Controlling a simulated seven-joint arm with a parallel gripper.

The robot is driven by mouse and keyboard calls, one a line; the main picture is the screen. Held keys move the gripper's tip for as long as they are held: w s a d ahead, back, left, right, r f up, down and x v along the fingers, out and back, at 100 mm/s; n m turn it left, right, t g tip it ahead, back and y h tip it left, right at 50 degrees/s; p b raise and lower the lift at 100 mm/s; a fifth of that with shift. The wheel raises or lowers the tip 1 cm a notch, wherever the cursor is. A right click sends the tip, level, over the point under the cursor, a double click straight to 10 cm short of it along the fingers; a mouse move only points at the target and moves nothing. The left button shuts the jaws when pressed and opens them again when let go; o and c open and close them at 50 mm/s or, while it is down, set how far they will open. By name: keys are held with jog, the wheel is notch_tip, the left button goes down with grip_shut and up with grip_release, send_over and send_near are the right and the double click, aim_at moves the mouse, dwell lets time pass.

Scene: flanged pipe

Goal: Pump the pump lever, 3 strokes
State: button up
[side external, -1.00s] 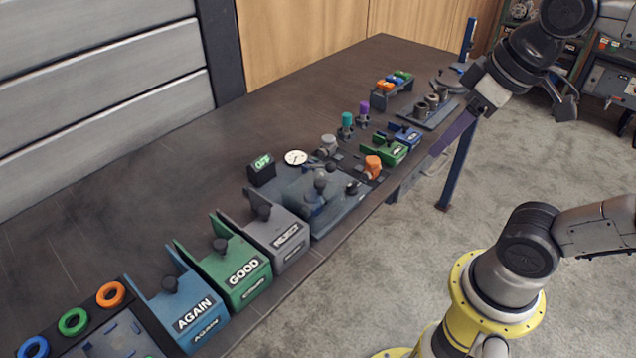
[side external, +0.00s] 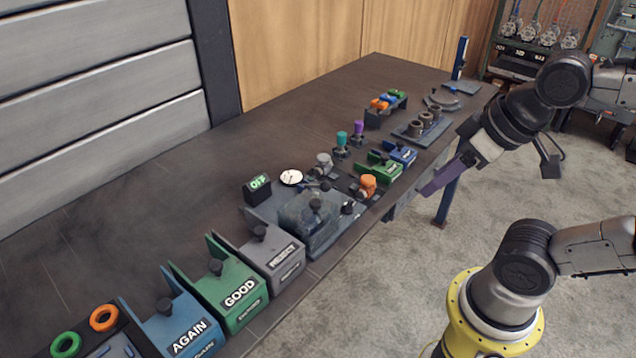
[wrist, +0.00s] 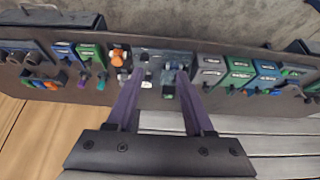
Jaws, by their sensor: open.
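The test rig sits near the table's front edge in the side view, with a clear-looking box (side external: 303,222), a round white gauge (side external: 291,177), an orange-topped part (side external: 367,184) and small dark knobs (side external: 347,208). I cannot tell for sure which part is the pump lever. In the wrist view the rig shows beyond the fingertips, with the orange part (wrist: 117,58) left of them. My gripper (side external: 428,190) has purple fingers and hangs beyond the table's front edge, right of the rig and touching nothing. The wrist view shows the fingers (wrist: 155,74) apart and nothing between them.
Grey REJECT (side external: 283,262), green GOOD (side external: 236,294) and blue AGAIN (side external: 187,332) bins stand left of the rig. A green OFF display (side external: 257,187) is behind it. Small green (side external: 379,168) and blue (side external: 403,154) bins stand to its right.

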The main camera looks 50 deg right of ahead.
jog(key=shift+c, duration=1.2)
jog(key=shift+s+f, duration=0.15)
jog(key=shift+s, duration=0.1)
jog(key=shift+c, duration=1.1)
jog(key=r, duration=0.3)
jog(key=shift+w+d+r, duration=0.15)
jog(key=shift+w+r, duration=0.05)
jog(key=shift+w, duration=0.1)
grip_shut()
jog(key=w+r+n+g, duration=0.1)
jog(key=w+r+g, duration=0.1)
jog(key=w+r, duration=0.45)
jog(key=w+r+g, duration=0.2)
jog(key=w+r, duration=0.1)
jog(key=w, duration=0.7)
jog(key=w+f+g+h, duration=0.1)
jog(key=w+f+g, duration=0.2)
jog(key=w+f, duration=1.1)
jog(key=shift+w+d+f+g, duration=0.15)
jog(key=shift+w+f+g, duration=0.25)
jog(key=shift+w, duration=0.9)
